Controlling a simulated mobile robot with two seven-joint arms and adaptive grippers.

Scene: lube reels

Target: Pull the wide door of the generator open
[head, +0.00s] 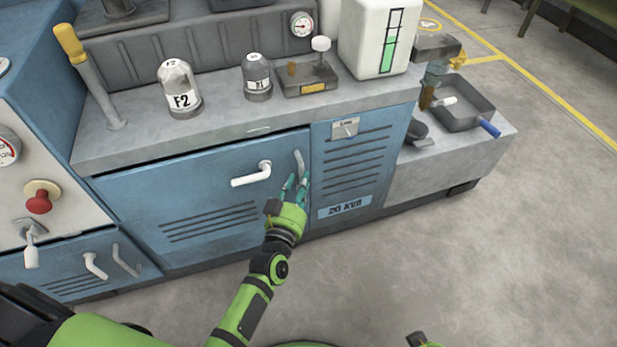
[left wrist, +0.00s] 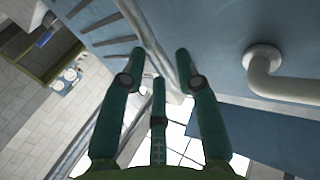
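The wide door (head: 205,195) of the generator is a blue panel with vent slots under the grey countertop. It carries a white lever handle (head: 250,175) and a slim grey pull handle (head: 300,163) near its right edge. My left gripper (head: 296,182) is at the lower end of the pull handle. In the left wrist view its teal fingers (left wrist: 160,70) are spread, with the pull handle (left wrist: 184,72) between them; I cannot tell whether they touch it. The lever handle (left wrist: 268,72) is to their right.
A narrower blue panel (head: 350,165) marked 20 KVA is right of the door. The countertop (head: 215,128) holds an F2 canister (head: 180,92), a smaller canister (head: 257,78) and a white tank (head: 375,38). The grey floor (head: 480,270) in front is clear.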

